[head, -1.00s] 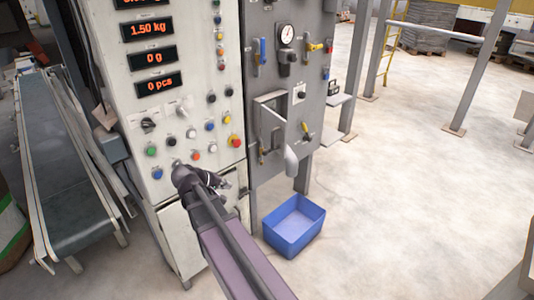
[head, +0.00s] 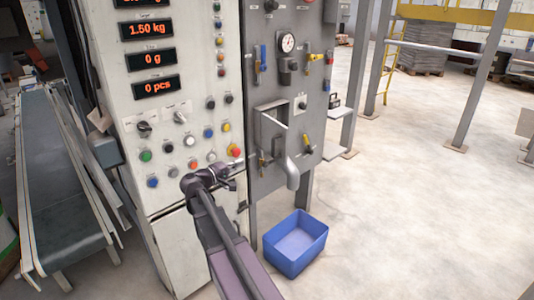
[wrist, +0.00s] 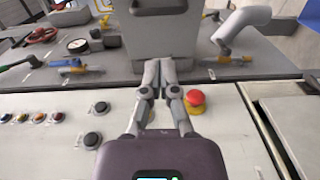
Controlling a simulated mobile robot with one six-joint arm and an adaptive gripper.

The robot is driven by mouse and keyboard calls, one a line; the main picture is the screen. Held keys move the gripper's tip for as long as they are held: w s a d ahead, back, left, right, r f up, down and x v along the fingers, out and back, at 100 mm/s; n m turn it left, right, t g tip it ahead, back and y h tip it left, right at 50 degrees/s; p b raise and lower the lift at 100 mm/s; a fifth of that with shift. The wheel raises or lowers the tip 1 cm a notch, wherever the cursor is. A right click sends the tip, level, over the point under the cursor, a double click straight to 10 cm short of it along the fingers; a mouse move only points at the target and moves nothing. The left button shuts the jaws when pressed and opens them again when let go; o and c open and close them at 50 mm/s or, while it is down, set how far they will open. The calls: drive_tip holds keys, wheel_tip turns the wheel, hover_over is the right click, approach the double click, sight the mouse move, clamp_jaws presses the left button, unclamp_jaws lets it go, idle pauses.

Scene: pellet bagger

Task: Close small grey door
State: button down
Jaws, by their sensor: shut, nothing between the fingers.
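The small grey door (head: 272,128) is on the grey panel, at a box-like recess right of the white control cabinet. It appears to stand out from the panel, partly open; its exact angle is hard to tell. In the wrist view a grey box-shaped part (wrist: 165,35), likely this door, lies just beyond my fingertips. My gripper (head: 230,183) is shut and empty, in front of the cabinet below the red button and to the lower left of the door. In the wrist view my gripper (wrist: 160,65) has its fingertips together; contact with the grey part cannot be told.
A red button (wrist: 195,98) sits close beside my fingers. A pale spout (head: 292,175) hangs right of the door, above a blue bin (head: 296,243) on the floor. Yellow-handled valves (head: 308,143) stick out nearby. A conveyor (head: 65,170) stands at left.

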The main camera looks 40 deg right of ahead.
drive_tip(key=w+d, duration=0.1)
drive_tip(key=d, duration=1.3)
drive_tip(key=shift+f, duration=0.15)
drive_tip(key=shift+a, duration=0.1)
idle(0.4)
drive_tip(key=shift+t, duration=0.3)
